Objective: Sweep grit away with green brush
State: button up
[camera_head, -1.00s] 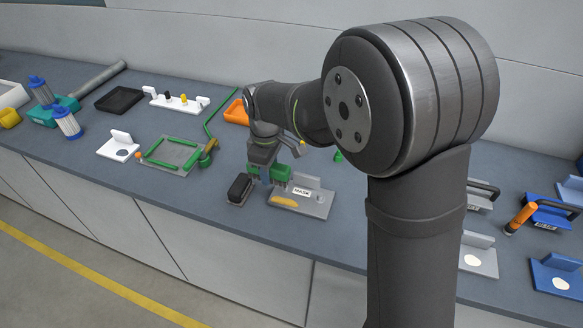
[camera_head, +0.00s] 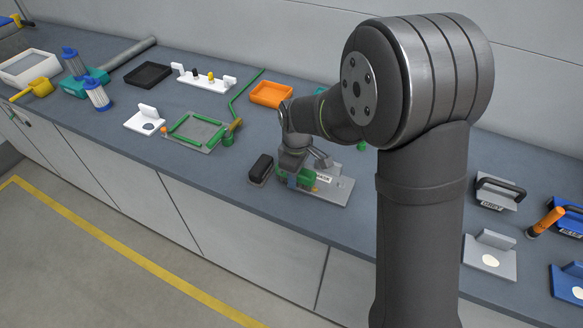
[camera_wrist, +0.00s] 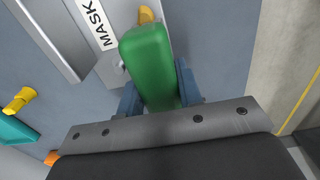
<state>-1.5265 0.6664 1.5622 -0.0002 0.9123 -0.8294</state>
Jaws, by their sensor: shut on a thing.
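My gripper (camera_head: 296,182) is shut on the green brush (camera_head: 308,178). In the wrist view the green brush (camera_wrist: 148,62) is a rounded green block between my blue fingers (camera_wrist: 155,97). The brush is over the left part of a grey plate (camera_head: 335,192) with a label; the wrist view reads MASK on this label (camera_wrist: 95,22). A yellow-orange patch (camera_wrist: 146,15), perhaps the grit, shows just beyond the brush's far end in the wrist view. Brush contact with the plate cannot be told.
A black block on a grey base (camera_head: 261,169) stands close left of my gripper. A grey plate with green bars (camera_head: 196,132) is farther left. An orange tray (camera_head: 271,94) lies behind. Grey (camera_head: 490,262) and blue (camera_head: 570,283) holders stand right. The bench's front edge is near.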

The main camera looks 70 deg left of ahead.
aim_at(323, 192)
jog(key=shift+w+d, duration=2.9)
notch_tip(323, 192, up, 8)
jog(key=w+d+r+m, duration=0.15)
jog(key=w+m, duration=0.25)
jog(key=w, duration=0.7)
jog(key=w+d+m, duration=0.2)
jog(key=w+m, duration=0.2)
jog(key=w, duration=0.6)
jog(key=w+d+r+m, duration=0.1)
jog(key=w+d+m, duration=0.4)
jog(key=w, duration=0.4)
jog(key=w+d+r+m, duration=0.1)
jog(key=w+d+m, duration=0.2)
jog(key=w+d, duration=0.55)
jog(key=w+d+r+m, duration=0.2)
jog(key=w+d+m, duration=0.4)
jog(key=w+d, duration=0.65)
jog(key=s+d+f, duration=0.1)
jog(key=d+f, duration=0.2)
jog(key=d, duration=0.6)
jog(key=s+d+f+m, duration=0.1)
jog(key=d+f, duration=0.2)
jog(key=d, duration=0.6)
jog(key=shift+s+m, duration=0.3)
jog(key=shift+s, duration=0.1)
